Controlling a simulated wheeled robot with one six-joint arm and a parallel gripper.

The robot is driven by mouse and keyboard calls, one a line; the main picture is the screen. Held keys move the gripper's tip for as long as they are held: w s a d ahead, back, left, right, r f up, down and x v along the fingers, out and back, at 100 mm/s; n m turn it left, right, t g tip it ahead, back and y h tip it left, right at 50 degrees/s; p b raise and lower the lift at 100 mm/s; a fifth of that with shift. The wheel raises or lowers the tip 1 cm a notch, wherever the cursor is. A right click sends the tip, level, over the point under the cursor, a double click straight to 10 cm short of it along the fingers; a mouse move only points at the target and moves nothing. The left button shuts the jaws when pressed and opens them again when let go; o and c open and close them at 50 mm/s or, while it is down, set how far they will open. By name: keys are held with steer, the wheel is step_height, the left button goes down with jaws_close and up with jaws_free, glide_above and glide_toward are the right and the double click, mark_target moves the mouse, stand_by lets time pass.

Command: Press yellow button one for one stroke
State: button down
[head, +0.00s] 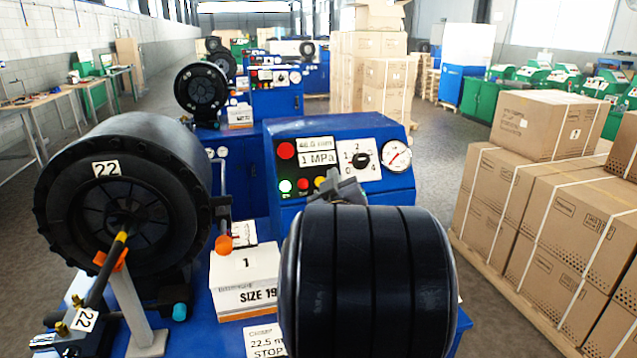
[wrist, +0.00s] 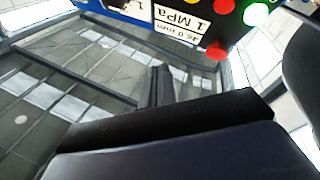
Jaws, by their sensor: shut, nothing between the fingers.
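The blue crimper panel (head: 345,130) faces me in the head view. A small yellow button (head: 320,182) sits at the right end of its low button row, beside a small red button (head: 303,185) and a lit green one (head: 285,186). My gripper (head: 335,180) is shut and empty, its tip just right of the yellow button in the picture. I cannot tell whether it touches the panel. The wrist view shows my gripper (wrist: 160,72) as dark fingers below the upside-down panel. The yellow button (wrist: 222,6) is at the top edge there, above and right of the fingers.
A large red button (head: 286,150), a dial (head: 361,160) and a gauge (head: 397,155) are on the panel. The black crimper head (head: 125,195) stands at left, with a white box (head: 245,280) marked 1 in front. Cartons (head: 550,200) fill the right.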

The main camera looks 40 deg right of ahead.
steer(key=w+d+f+b, duration=0.2)
steer(key=w+d+f, duration=0.1)
steer(key=w, duration=0.3)
steer(key=shift+w+d+f, duration=0.2)
steer(key=shift+d+f, duration=0.1)
steer(key=shift+f, duration=0.6)
steer(key=shift+f+b, duration=0.15)
steer(key=shift+b, duration=0.25)
stand_by(1.1)
steer(key=shift+w+d+f+b, duration=0.15)
steer(key=shift+w+b, duration=0.15)
steer(key=shift+b, duration=0.15)
steer(key=shift+w+d+f+b, duration=0.2)
steer(key=shift+w+b, duration=0.1)
steer(key=shift+b, duration=0.1)
stand_by(0.6)
stand_by(0.4)
steer(key=shift+s+a+r+b, duration=0.35)
steer(key=shift+s+r, duration=0.1)
steer(key=shift+s, duration=0.15)
